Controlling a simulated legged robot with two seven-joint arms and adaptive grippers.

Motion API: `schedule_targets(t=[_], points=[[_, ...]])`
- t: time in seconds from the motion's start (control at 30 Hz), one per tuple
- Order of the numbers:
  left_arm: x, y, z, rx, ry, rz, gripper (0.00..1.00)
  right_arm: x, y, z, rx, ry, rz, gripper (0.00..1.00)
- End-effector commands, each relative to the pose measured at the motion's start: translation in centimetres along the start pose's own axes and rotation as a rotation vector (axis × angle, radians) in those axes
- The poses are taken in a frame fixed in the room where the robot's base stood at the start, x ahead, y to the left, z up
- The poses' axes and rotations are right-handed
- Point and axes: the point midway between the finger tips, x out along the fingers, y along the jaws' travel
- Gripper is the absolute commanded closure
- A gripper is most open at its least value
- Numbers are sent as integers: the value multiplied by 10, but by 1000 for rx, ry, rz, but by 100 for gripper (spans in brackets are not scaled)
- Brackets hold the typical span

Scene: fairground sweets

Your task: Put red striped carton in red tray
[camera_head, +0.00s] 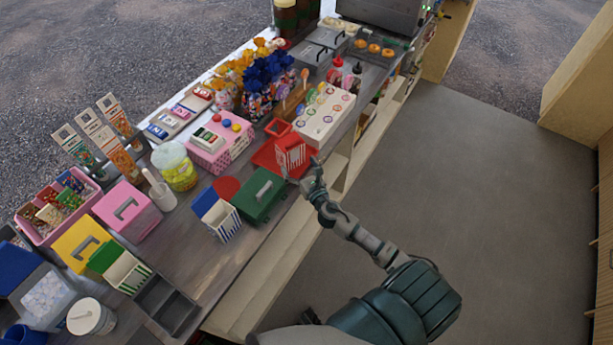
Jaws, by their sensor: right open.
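The red striped carton (291,154) stands at the counter's right edge, with its red and white stripes facing me. The red tray (262,158) shows to the left of and around the carton's base; the carton appears to stand in it, though its base is partly hidden. My right gripper (314,176) is open and empty, just to the right of and below the carton, with a small gap seeming to lie between them. My left gripper is not in view.
A green lidded box (262,194) and a blue striped carton (217,215) stand left of the tray. A white holder with round lollipops (325,114) is behind it. A pink basket (221,146) is farther left. Open floor (450,200) lies to the right.

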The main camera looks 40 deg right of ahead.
Motion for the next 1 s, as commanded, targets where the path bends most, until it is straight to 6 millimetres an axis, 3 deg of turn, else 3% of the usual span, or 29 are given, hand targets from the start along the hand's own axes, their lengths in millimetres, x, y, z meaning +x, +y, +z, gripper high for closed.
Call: schedule_targets(t=[0.2, 0.4, 1.0], points=[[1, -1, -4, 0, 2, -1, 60, -50, -1, -2, -1, 3, 0, 0], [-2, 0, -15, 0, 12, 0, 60, -73, -1, -1, 1, 2, -1, 0], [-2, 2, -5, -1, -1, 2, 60, -77, -1, 0, 1, 1, -1, 0]])
